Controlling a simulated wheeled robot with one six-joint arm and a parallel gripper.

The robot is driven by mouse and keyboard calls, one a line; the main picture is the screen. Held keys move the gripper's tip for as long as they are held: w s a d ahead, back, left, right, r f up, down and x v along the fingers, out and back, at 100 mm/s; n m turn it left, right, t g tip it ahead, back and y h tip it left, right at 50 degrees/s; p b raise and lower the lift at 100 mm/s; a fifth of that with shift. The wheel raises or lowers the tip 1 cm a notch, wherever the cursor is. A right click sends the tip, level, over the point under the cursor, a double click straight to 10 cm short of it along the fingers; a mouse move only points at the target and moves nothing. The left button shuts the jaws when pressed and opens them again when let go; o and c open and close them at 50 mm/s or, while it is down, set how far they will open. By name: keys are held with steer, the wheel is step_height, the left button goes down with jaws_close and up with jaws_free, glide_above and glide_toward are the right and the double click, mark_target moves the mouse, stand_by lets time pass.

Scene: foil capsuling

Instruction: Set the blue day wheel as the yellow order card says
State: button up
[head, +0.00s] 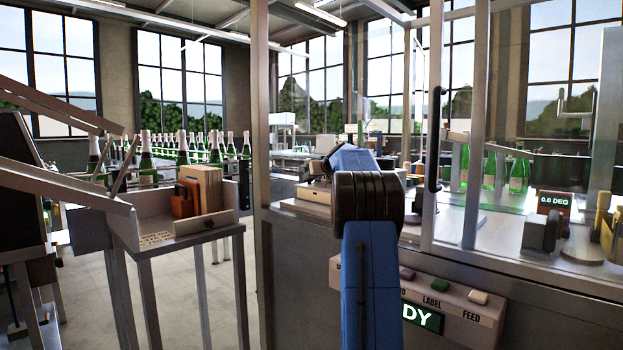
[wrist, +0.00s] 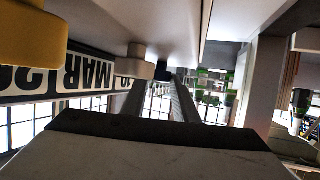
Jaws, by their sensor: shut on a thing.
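In the wrist view, the two grey fingers of my gripper (wrist: 158,98) run close together toward a pale rounded knob (wrist: 140,64). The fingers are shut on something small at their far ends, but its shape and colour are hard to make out. A yellow knob (wrist: 30,38) is at the upper left. Beside the knobs, a white strip (wrist: 88,72) carries dark lettering that seems to read MAR, with more characters cut by a dark frame. No wheel shows clearly as blue. In the head view, my blue arm hides my gripper. I cannot make out the yellow order card.
A sloped-sided tray stand (head: 207,224) with wooden blocks is at left. The machine's glazed frame (head: 260,120) and posts surround my arm. A button panel (head: 465,300) is at front right, and a display (head: 556,201) reads 0.0 DEG. Bottles stand behind.

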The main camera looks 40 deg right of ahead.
steer(key=shift+d+f+n+y, duration=0.1)
steer(key=shift+f+n+y, duration=0.05)
steer(key=shift+n+y, duration=0.3)
stand_by(0.3)
steer(key=o, duration=1.1)
steer(key=shift+s, duration=0.1)
steer(key=v, duration=1.7)
steer(key=shift+s, duration=0.25)
